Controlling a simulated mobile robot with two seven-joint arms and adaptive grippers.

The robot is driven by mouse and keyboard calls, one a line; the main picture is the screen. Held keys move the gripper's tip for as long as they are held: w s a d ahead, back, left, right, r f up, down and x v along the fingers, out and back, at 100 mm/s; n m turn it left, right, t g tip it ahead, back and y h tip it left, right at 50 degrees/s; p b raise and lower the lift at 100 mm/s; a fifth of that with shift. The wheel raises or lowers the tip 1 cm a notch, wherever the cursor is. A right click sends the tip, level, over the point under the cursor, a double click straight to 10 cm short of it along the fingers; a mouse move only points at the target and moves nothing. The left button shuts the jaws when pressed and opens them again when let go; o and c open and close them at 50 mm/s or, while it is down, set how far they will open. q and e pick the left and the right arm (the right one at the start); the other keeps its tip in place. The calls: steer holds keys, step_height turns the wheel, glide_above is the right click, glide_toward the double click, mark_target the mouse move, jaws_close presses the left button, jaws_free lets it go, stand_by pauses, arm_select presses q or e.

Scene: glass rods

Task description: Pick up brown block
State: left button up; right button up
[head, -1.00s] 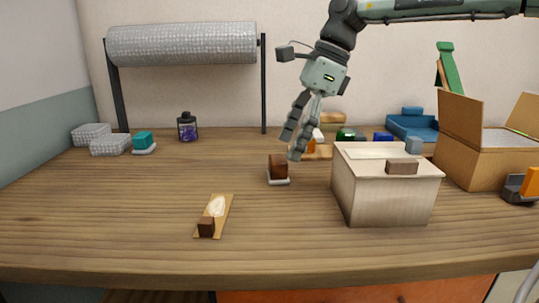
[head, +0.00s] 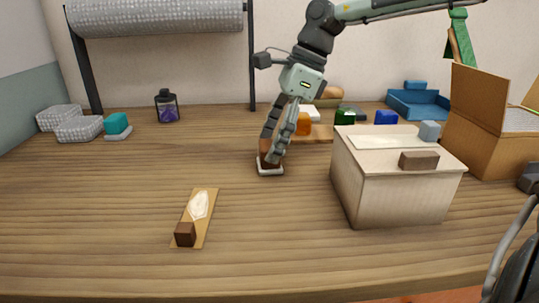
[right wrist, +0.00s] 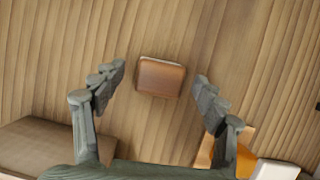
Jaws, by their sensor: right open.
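A reddish-brown block (head: 264,160) sits on a small white base (head: 271,172) near the middle of the table. My right gripper (head: 272,155) points down over it, and its fingers partly hide the block in the head view. In the right wrist view the brown block (right wrist: 160,77) lies between the two spread fingers (right wrist: 160,85), with a gap on each side. The right gripper is open and holds nothing. My left gripper is not seen.
A pale wooden box (head: 395,195) with a small brown block (head: 418,160) on top stands to the right. A board (head: 197,220) with a darker block (head: 185,234) lies front left. An orange block (head: 303,124) is behind the gripper. The front middle is clear.

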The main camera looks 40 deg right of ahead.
mark_target(269, 144)
steer(key=shift+w+a+f, duration=0.15)
steer(key=shift+a+f, duration=0.05)
steer(key=shift+f, duration=0.35)
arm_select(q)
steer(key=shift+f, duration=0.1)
arm_select(e)
steer(key=c, duration=1.4)
steer(key=shift+r, duration=0.1)
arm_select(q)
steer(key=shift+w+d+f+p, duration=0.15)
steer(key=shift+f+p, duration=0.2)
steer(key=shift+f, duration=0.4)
arm_select(e)
step_height(269, 144, up, 18)
